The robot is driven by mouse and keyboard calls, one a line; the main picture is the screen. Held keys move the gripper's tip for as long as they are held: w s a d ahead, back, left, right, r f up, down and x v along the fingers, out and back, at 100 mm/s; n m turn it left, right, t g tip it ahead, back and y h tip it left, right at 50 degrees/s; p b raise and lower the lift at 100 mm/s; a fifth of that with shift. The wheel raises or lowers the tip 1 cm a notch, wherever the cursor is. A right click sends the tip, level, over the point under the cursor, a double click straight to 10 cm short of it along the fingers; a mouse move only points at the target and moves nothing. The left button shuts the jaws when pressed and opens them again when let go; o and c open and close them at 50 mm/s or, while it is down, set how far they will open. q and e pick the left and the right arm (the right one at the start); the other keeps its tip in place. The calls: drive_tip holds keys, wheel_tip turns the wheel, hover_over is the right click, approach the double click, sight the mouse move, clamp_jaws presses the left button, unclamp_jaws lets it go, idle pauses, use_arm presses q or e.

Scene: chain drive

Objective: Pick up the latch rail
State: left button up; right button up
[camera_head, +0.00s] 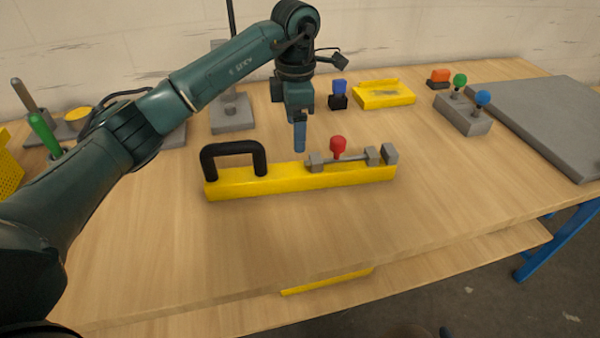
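The latch rail (285,183) is a long yellow bar lying on the wooden table in front of me. A black arched handle (233,148) stands on its left end. A grey sliding bolt in brackets with a red knob (338,146) sits on its right half. My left gripper (300,150) points down just behind the rail, between the handle and the red knob. Its fingers look close together, but I see them edge-on and cannot tell whether they are open or shut. I see nothing held in it. My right gripper is out of view.
A yellow tray (384,95), a blue-topped black block (338,94) and an orange-topped piece (440,78) stand behind. A grey block with green and blue knobs (463,114) and a grey slab (560,118) lie at right. The table front (300,230) is clear.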

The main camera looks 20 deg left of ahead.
sight(293, 169)
use_arm(q)
wheel_tip(293, 169, down, 7)
drive_tip(key=shift+s+r, duration=0.1)
drive_tip(key=shift+r, duration=0.1)
drive_tip(key=shift+s+a+f, duration=0.1)
drive_tip(key=shift+s+f, duration=0.05)
drive_tip(key=shift+f, duration=0.75)
drive_tip(key=shift+s+a+f, duration=0.1)
drive_tip(key=shift+s+f, duration=0.05)
drive_tip(key=shift+f, duration=0.7)
drive_tip(key=shift+s+f, duration=0.15)
drive_tip(key=shift+f, duration=0.75)
drive_tip(key=shift+c, duration=0.2)
drive_tip(key=shift+r, duration=0.1)
drive_tip(key=c, duration=1.5)
